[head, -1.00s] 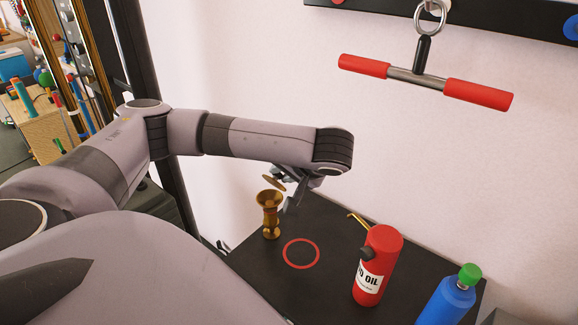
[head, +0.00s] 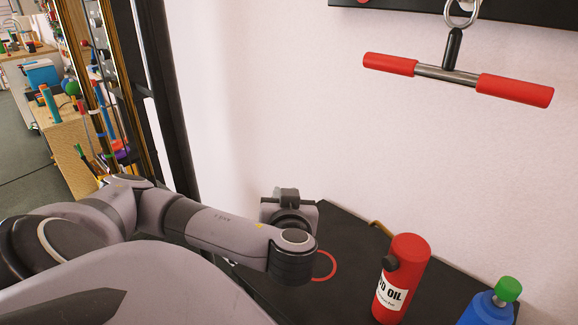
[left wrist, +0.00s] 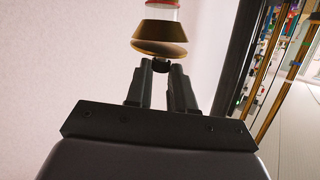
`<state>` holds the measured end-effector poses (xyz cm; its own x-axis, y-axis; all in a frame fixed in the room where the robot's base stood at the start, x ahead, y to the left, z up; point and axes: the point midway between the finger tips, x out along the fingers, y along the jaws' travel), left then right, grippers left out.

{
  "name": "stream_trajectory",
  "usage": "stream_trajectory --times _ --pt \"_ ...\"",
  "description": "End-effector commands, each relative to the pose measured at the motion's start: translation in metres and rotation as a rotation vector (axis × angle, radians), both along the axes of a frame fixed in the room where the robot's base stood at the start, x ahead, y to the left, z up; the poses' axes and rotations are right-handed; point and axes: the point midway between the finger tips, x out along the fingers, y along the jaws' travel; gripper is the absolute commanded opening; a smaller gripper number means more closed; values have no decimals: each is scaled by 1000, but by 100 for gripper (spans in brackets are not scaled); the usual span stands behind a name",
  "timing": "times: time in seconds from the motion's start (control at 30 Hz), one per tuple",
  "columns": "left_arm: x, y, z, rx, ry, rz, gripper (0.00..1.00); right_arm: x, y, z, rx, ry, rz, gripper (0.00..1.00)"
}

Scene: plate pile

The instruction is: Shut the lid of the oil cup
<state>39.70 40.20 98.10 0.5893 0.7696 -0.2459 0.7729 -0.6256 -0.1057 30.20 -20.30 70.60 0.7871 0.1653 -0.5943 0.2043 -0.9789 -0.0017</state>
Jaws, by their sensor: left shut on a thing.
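The oil cup shows in the left wrist view as a brass funnel-shaped piece (left wrist: 160,30) joined to a clear section with a red band at the top edge. Its round brass lid (left wrist: 160,48) lies across the funnel's wide mouth; a pale line shows between them, and I cannot tell whether they touch. My left gripper (left wrist: 162,68) is shut on the small black knob (left wrist: 161,64) of the lid. In the head view my left arm hides the cup and the gripper fingers. My right gripper is not in view.
A dark table (head: 345,240) carries a red ring mark (head: 328,265), a red oil can (head: 408,262) and a blue bottle with a green cap (head: 487,309). A red-handled bar (head: 450,75) hangs above by the pale wall. A dark upright frame stands at left.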

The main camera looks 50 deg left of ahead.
Motion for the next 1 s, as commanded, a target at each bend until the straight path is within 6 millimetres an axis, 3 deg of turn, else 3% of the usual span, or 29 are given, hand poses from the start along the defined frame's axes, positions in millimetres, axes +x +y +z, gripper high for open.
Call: stream_trajectory --times 0.03,0.3,0.9,0.93,1.0 --pt "-2 0 -9 2 -23 0 0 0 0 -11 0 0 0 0" --pt "-4 0 -12 15 -128 1 0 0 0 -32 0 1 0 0" --pt "-6 0 -9 21 -165 3 0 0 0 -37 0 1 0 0" --pt "-6 0 -9 21 -165 3 26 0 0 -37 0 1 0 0" --pt "-6 0 -9 21 -165 3 49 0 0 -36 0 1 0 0"
